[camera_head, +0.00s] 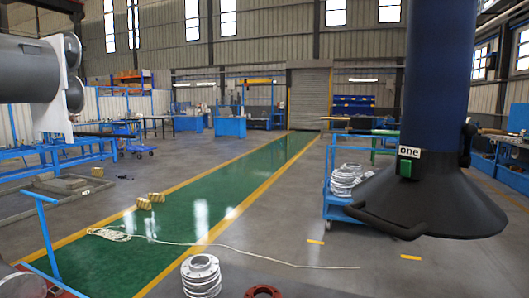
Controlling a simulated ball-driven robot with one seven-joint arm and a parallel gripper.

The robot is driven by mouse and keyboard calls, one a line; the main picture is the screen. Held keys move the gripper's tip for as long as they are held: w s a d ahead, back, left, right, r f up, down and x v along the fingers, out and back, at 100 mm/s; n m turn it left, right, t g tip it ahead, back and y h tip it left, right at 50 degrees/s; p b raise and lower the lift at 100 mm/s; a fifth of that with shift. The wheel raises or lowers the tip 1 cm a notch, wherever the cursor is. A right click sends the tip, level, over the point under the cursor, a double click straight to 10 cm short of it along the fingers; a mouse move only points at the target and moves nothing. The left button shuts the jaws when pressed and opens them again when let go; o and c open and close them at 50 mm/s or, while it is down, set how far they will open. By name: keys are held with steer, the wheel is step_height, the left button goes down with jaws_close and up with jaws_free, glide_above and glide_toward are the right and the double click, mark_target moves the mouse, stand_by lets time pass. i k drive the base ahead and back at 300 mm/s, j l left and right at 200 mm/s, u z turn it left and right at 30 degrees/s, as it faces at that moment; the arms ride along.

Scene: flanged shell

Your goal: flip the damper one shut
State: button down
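A wide dark blue duct (438,80) hangs down at the right and ends in a black flared hood (445,205). A white label reading "one" (410,152) is on it, with a green block (405,170) just below. A black lever-like part (467,143) sticks out on the duct's right side. Whether it is the damper's handle, and how the damper inside is set, I cannot tell. A black bar handle (385,222) curves along the hood's lower left rim. No gripper fingers are visible.
A blue trolley (340,212) with white coiled rings stands left of the hood. A stack of metal flanges (201,275) and a red ring (262,291) are at the front. A rope (240,252) crosses the floor. The green lane (205,190) is mostly clear, with small yellowish blocks.

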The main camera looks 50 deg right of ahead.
mark_target(468, 130)
steer(key=j+z, duration=0.1)
steer(key=z, duration=0.8)
steer(key=j+z, duration=0.15)
steer(key=z, duration=0.7)
steer(key=k+j, duration=0.05)
